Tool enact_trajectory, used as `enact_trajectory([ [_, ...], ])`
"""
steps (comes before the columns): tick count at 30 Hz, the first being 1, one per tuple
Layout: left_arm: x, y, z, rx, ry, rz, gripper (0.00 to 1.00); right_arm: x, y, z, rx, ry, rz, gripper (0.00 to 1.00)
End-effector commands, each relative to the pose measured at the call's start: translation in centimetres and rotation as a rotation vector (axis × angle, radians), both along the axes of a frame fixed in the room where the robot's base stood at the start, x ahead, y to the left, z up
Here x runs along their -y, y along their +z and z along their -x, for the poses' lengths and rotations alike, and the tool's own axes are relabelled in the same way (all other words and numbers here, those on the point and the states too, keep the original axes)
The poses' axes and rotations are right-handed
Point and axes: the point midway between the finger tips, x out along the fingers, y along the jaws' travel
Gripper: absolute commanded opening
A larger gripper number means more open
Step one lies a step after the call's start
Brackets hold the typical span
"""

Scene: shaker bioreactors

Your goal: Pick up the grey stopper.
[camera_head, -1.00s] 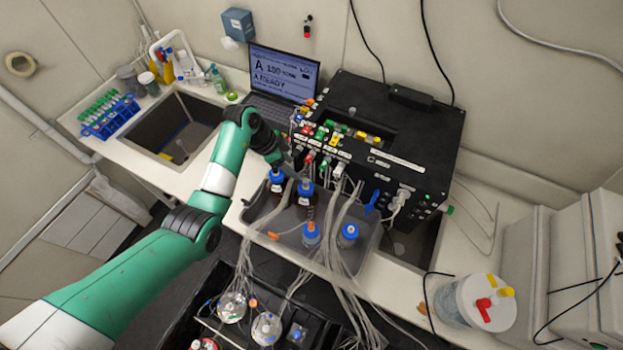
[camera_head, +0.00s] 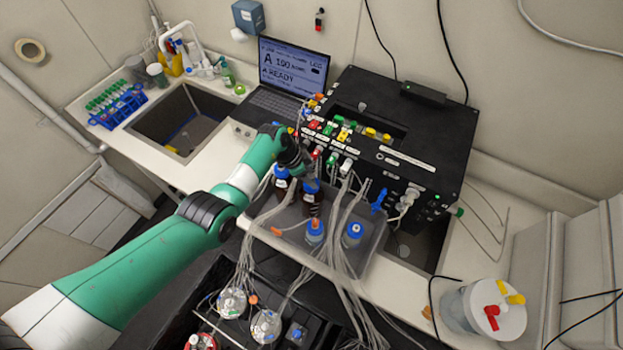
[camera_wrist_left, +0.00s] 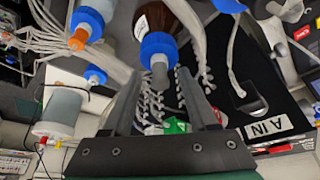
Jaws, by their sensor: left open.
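The grey stopper (camera_wrist_left: 159,70) sticks out of the blue cap (camera_wrist_left: 158,46) of a brown bottle (camera_wrist_left: 158,18) in the left wrist view. My left gripper (camera_wrist_left: 158,78) is open, with one finger on each side of the stopper's line. The stopper's end lies at the gap between the fingertips, and I cannot tell whether either finger touches it. In the head view my left gripper (camera_head: 306,168) is just above the blue-capped brown bottles (camera_head: 313,205), and the stopper cannot be made out there. My right gripper is out of view.
A clear blue-capped bottle (camera_head: 353,235) stands in the grey tray (camera_head: 375,250). Loose tubes (camera_head: 335,245) run over the tray's front. The black device (camera_head: 415,150) with coloured connectors is close behind the gripper. A laptop (camera_head: 290,75) stands behind on the left.

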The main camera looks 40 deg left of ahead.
Motion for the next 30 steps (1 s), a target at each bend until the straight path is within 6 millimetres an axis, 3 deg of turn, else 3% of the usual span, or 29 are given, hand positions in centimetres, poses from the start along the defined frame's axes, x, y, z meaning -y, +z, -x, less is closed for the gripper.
enact_trajectory([
  [2,0.0,0.0,0.0,0.000,0.000,0.000,0.55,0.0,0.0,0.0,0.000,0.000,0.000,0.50],
  [11,0.0,0.0,0.0,0.000,0.000,0.000,0.01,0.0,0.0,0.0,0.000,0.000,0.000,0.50],
  [23,0.0,0.1,0.0,0.000,0.000,0.000,0.00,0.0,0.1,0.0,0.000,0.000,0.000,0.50],
  [30,0.0,1.2,0.0,0.000,0.001,0.000,0.00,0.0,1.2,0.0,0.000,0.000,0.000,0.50],
])
